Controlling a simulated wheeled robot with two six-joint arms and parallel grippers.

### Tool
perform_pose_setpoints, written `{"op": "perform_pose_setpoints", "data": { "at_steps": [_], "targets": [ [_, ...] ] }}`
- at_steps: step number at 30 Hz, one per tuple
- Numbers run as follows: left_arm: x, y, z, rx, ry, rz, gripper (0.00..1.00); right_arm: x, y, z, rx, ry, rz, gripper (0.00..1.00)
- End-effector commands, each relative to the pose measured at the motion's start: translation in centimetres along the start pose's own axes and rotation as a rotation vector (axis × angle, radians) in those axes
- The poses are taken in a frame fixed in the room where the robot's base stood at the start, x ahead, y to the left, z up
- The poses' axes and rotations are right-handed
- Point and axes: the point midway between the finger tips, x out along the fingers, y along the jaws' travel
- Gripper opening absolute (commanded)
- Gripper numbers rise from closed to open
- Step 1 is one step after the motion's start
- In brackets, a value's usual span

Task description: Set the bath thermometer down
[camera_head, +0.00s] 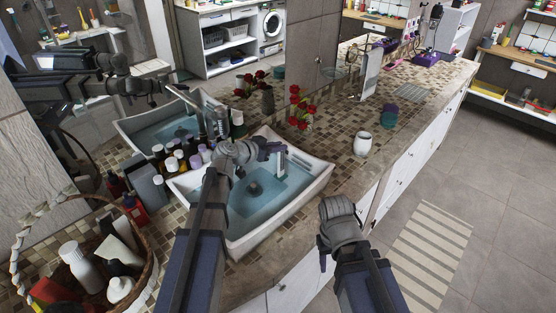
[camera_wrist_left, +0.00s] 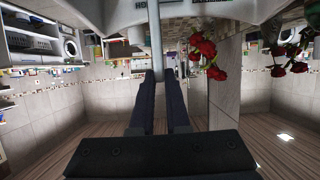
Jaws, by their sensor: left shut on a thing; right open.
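My left gripper (camera_head: 275,150) is over the far part of the water-filled sink (camera_head: 318,178). It is shut on the bath thermometer, a slim pale upright piece (camera_head: 282,165) below the fingers. In the left wrist view the thermometer (camera_wrist_left: 155,35) is a pale grey stem between the two dark fingertips (camera_wrist_left: 158,76). I cannot tell whether its lower end touches anything. My right gripper (camera_head: 324,254) is low at the counter's front edge, right of the sink. It is open and holds nothing that I can see; its fingers are mostly hidden by the wrist.
Bottles (camera_head: 175,162) crowd the sink's left side. A wicker basket (camera_head: 150,268) of toiletries stands at the front left. Red flowers (camera_head: 300,105) stand behind the sink. A white cup (camera_head: 362,143) and a teal jar (camera_head: 389,116) stand to the right. Tiled counter (camera_head: 340,128) between is clear.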

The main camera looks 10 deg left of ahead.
Motion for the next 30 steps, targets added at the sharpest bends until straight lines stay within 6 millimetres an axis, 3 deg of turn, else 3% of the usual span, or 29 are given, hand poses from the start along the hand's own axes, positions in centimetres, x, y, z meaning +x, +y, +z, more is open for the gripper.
{"op": "perform_pose_setpoints", "data": {
  "at_steps": [11, 24, 25, 30],
  "targets": [
    [1.4, 0.0, 3.5, 0.0, 0.0, 0.0, 0.0, 3.7, -0.4, -0.2, 0.0, 0.0, 0.0, 0.5],
    [1.6, 0.0, 3.8, 0.0, 0.0, 0.0, 0.0, 4.1, -0.4, -0.2, 0.0, 0.0, 0.0, 0.5],
    [1.5, 0.0, 3.7, 0.0, 0.0, 0.0, 0.16, 4.0, -0.4, -0.2, 0.0, 0.0, 0.0, 0.5],
    [1.5, 0.0, 3.6, 0.0, 0.0, 0.0, 0.35, 3.9, -0.4, -0.2, 0.0, 0.0, 0.0, 0.5]
  ]
}}
